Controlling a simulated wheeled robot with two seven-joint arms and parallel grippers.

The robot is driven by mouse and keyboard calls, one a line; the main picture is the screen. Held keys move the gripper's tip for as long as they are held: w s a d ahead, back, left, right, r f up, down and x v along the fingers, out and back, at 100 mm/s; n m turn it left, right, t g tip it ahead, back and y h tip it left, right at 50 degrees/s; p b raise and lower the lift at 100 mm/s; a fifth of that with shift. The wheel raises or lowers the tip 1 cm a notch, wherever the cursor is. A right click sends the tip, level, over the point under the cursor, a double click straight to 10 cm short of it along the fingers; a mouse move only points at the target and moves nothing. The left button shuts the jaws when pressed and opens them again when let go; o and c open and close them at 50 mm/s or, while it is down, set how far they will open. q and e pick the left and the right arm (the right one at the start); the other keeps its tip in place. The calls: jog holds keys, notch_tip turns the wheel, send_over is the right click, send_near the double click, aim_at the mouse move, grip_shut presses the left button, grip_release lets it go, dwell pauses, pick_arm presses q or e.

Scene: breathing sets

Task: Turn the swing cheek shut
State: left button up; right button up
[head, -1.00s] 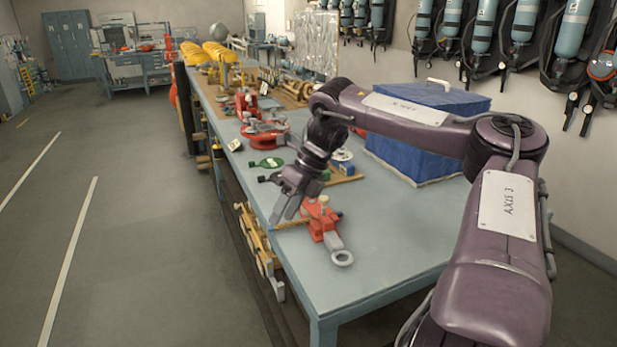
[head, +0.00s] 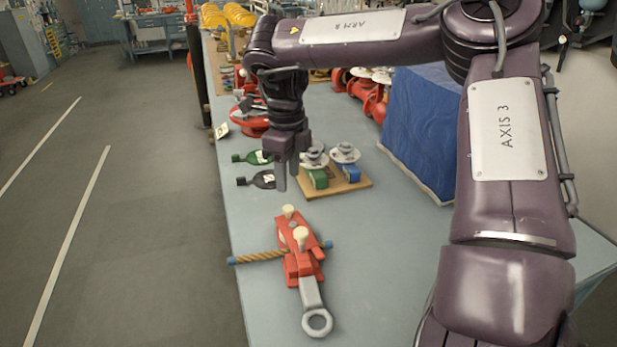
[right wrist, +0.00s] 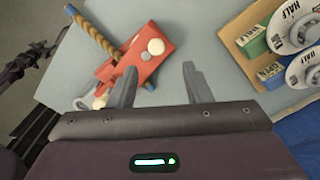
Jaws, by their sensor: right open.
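The red block (head: 300,248) lies on the bench with cream knobs on top and a grey eye (head: 317,322) toward me. A tan rope (head: 260,257) with blue ends passes across it. I cannot tell how far its swing cheek is turned. My right gripper (head: 287,182) points down beyond the block, above the bench and apart from it. In the right wrist view the gripper (right wrist: 157,78) is open and empty, and the red block (right wrist: 138,58) shows ahead of and left of the fingers, one finger overlapping it in the picture.
A wooden board (head: 345,185) with green and blue blocks and round grey-white pieces lies beyond the block. The bench nearer me is clear.

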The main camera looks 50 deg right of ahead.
aim_at(288, 207)
jog(key=shift+w+d+f, duration=0.1)
jog(key=shift+d+f, duration=0.05)
jog(key=shift+d, duration=0.05)
jog(key=f, duration=0.1)
jog(key=a+f, duration=0.1)
jog(key=f, duration=0.2)
jog(key=shift+s+a, duration=0.25)
jog(key=shift+a, duration=0.1)
jog(key=shift+w+d+f+p, duration=0.1)
jog(key=shift+d+f+p, duration=0.1)
jog(key=shift+f, duration=0.4)
jog(key=shift+d+f+p, duration=0.15)
jog(key=shift+f+p, duration=0.05)
jog(key=shift+f, duration=0.7)
jog(key=c, duration=0.4)
pick_arm(q)
jog(key=shift+s+a+r, duration=0.1)
jog(key=shift+a+r, duration=0.05)
jog(key=shift+a, duration=0.45)
jog(key=shift+s+a+r, duration=0.1)
jog(key=shift+a, duration=0.45)
pick_arm(e)
grip_shut()
